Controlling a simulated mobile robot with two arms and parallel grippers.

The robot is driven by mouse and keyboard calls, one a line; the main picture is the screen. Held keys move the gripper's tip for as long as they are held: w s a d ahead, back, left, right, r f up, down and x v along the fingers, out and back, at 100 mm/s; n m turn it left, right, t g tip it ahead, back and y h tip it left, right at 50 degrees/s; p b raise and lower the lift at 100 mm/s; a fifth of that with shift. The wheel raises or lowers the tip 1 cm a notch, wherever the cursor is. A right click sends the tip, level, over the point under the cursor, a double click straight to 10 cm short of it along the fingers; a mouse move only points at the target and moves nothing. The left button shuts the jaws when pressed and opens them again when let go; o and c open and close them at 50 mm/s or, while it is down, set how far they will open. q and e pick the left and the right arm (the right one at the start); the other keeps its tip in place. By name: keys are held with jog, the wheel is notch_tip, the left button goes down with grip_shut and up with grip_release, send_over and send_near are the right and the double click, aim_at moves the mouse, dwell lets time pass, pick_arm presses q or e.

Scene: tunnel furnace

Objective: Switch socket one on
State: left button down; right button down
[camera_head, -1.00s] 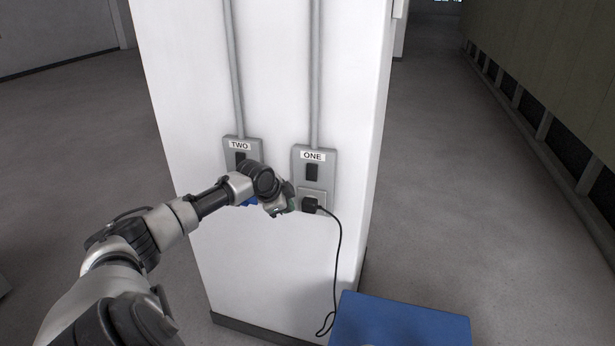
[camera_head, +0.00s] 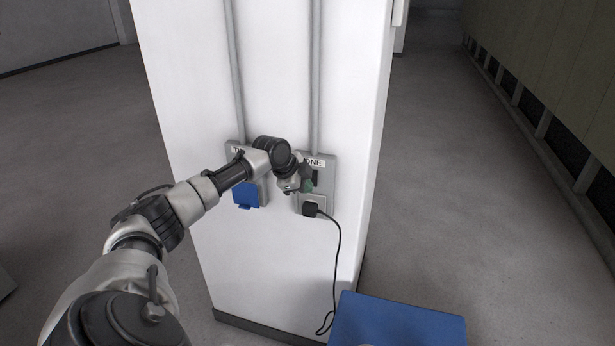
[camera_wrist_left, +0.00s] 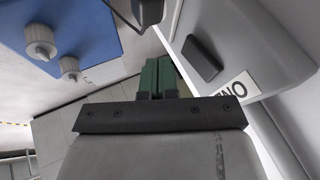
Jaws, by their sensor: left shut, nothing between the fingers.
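Socket one (camera_head: 330,172) is a grey panel on the white pillar with a label reading ONE. Its dark rocker switch (camera_head: 315,178) shows just right of my left gripper (camera_head: 307,184), partly covered by it. In the left wrist view the switch (camera_wrist_left: 201,58) lies to the right of the green fingertips (camera_wrist_left: 158,76), beside the upside-down label (camera_wrist_left: 238,88). The fingers are together and empty. A black plug (camera_head: 310,209) sits in the outlet below. My right gripper is not in view.
Socket two (camera_head: 232,150) is left of socket one, mostly behind my left arm, with a blue cover (camera_head: 246,194) below. A black cable (camera_head: 340,260) hangs from the plug. A blue surface (camera_head: 400,322) stands at the pillar's foot. The floor to the right is clear.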

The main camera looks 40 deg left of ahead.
pick_arm(q)
jog(key=shift+w+a+f+p, duration=0.2)
jog(key=shift+w+a, duration=0.1)
jog(key=shift+w, duration=0.3)
jog(key=shift+w+a+f+p, duration=0.15)
jog(key=shift+w+a, duration=0.15)
jog(key=shift+w, duration=0.3)
jog(key=b, duration=0.1)
jog(key=f+t+b, duration=0.1)
jog(key=b, duration=0.1)
jog(key=shift+w+a+t+y+b, duration=0.15)
jog(key=shift+t+y+b, duration=0.15)
jog(key=shift+y, duration=0.1)
jog(key=shift+r+t+b, duration=0.25)
jog(key=shift+t+b, duration=0.1)
jog(key=shift+t, duration=0.05)
jog(key=shift+r, duration=0.3)
